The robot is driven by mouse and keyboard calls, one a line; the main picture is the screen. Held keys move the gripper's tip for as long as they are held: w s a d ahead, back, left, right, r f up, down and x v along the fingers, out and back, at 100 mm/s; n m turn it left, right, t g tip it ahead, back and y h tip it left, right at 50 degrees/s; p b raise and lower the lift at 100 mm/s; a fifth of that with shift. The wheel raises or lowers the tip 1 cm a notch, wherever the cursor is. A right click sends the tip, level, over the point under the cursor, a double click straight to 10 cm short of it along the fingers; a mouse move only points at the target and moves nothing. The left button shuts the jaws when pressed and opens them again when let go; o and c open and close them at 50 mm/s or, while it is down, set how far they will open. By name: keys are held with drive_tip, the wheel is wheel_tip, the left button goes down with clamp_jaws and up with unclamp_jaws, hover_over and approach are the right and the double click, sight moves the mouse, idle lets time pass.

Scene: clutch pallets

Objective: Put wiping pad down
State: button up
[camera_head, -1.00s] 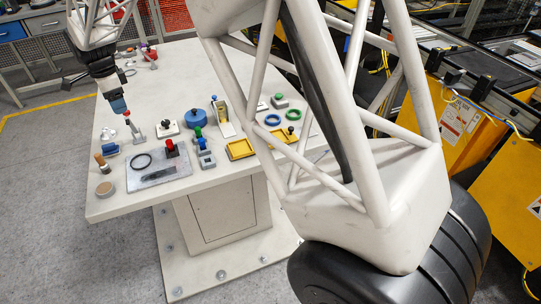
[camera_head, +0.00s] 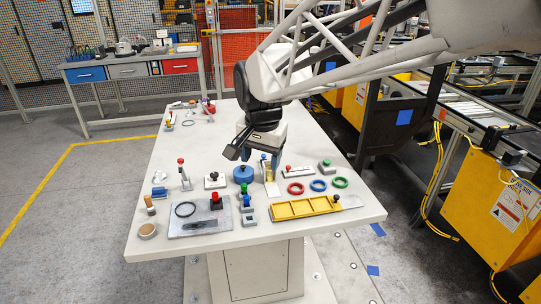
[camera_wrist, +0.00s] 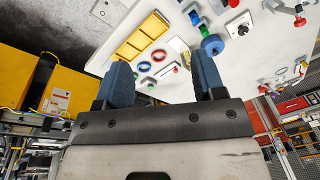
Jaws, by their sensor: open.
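My gripper (camera_head: 254,153) is over the middle of the white table (camera_head: 190,245) in the head view. Its two blue fingers stand apart with nothing between them in the wrist view (camera_wrist: 158,62). I cannot tell which object is the wiping pad. A grey block with a green knob (camera_head: 326,166) stands at the table's right side. A white block with a red knob (camera_head: 299,172) lies left of it. A blue round piece (camera_head: 243,174) with a knob sits below the gripper in the picture; it also shows in the wrist view (camera_wrist: 212,45).
A grey plate (camera_head: 183,228) with a black ring lies at front left. Small upright fittings stand between.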

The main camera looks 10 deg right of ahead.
drive_tip(key=s+d+f+n, duration=0.2)
drive_tip(key=s+d+n, duration=0.1)
drive_tip(key=s, duration=0.7)
drive_tip(key=s+d+f+n, duration=0.2)
drive_tip(key=s+d, duration=0.3)
drive_tip(key=s, duration=0.5)
drive_tip(key=shift+s+d+n+t, duration=0.25)
drive_tip(key=shift+n+t, duration=0.15)
drive_tip(key=shift+n, duration=0.2)
drive_tip(key=shift+o, duration=0.5)
drive_tip(key=shift+w, duration=0.1)
